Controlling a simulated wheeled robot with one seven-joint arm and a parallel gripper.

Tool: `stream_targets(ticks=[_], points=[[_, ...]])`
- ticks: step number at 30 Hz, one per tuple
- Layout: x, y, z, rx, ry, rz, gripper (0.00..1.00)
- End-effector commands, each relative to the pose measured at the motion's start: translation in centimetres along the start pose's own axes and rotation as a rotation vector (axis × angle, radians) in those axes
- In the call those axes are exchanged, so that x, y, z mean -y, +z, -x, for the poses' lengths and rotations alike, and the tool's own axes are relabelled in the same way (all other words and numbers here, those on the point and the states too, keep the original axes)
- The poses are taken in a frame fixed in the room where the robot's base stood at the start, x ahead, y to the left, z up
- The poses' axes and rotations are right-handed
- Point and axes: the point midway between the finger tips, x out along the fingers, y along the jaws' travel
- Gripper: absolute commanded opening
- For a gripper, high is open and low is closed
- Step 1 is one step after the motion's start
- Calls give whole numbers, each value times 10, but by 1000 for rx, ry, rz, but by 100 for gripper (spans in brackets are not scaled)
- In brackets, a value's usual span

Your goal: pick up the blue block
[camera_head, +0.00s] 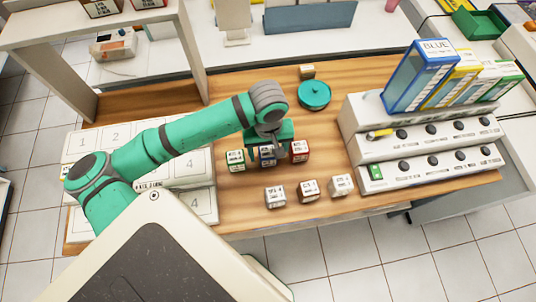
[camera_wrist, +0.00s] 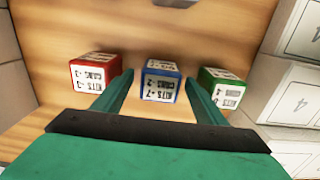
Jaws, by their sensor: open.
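The blue block (camera_wrist: 161,80) has blue edges and white labels. It sits on the wooden table between the red block (camera_wrist: 96,72) and the green block (camera_wrist: 221,88) in the wrist view. My gripper (camera_wrist: 160,86) is open, with a finger on each side of the blue block's near part. I cannot tell whether the fingers touch it. In the head view the blue block (camera_head: 267,157) shows only partly under my gripper (camera_head: 272,151). The red block (camera_head: 299,151) stands to its right and the green block (camera_head: 235,160) to its left.
Several brown and white blocks (camera_head: 308,188) stand in front of the row. A teal round lidded dish (camera_head: 314,95) and a small tan block (camera_head: 307,72) are behind. A white unit with knobs (camera_head: 425,141) stands right; white numbered drawers (camera_head: 88,143) stand left.

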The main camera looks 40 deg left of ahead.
Motion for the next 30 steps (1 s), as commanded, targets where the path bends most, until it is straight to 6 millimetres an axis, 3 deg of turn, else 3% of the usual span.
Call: stream_targets(ticks=[4, 11, 17, 30], points=[[0, 0, -11, 0, 1, -1, 66], [0, 0, -12, 0, 1, -1, 66], [0, 0, -12, -1, 1, -1, 20], [0, -1, -5, -2, 1, 1, 20]])
